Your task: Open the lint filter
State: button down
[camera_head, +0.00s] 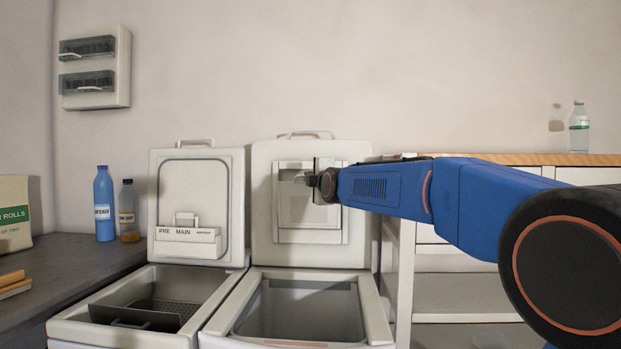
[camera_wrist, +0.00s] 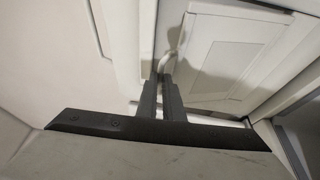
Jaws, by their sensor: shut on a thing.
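The lint filter (camera_head: 308,225) is a pale framed panel on the inner face of the raised lid of the right toploader. In the wrist view its recessed panel (camera_wrist: 222,55) shows at the upper right. My gripper (camera_head: 312,180) is at the upper part of this panel, reaching in from the right. In the wrist view the two dark fingers (camera_wrist: 161,97) are close together, shut on a pale edge of the lint filter. The fingers and wrist hide the exact grip spot, and I cannot tell how far the filter is swung.
The right toploader's open tub (camera_head: 303,312) lies below my gripper. The left toploader's raised lid (camera_head: 196,190) with its detergent drawer stands beside it. Blue and amber bottles (camera_head: 104,205) stand on the left counter. A wooden-topped cabinet (camera_head: 490,160) is behind my arm at right.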

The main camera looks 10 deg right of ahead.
jog(key=s+a+f+t, duration=0.1)
jog(key=s+f, duration=0.2)
jog(key=f, duration=0.4)
jog(key=s+a+f+n+t, duration=0.1)
jog(key=s+f, duration=0.3)
jog(key=f, duration=0.3)
jog(key=s+a+f+n+t+y, duration=0.1)
jog(key=s+f+t, duration=0.1)
jog(key=s+f, duration=0.2)
jog(key=shift+a+f, duration=0.25)
jog(key=shift+f, duration=1.15)
jog(key=shift+s+f, duration=0.1)
jog(key=c, duration=1.9)
grip_release()
jog(key=shift+w+d+f, duration=0.1)
jog(key=shift+w+f, duration=0.05)
jog(key=shift+w, duration=0.05)
jog(key=shift+r, duration=0.2)
jog(key=shift+s+r, duration=0.1)
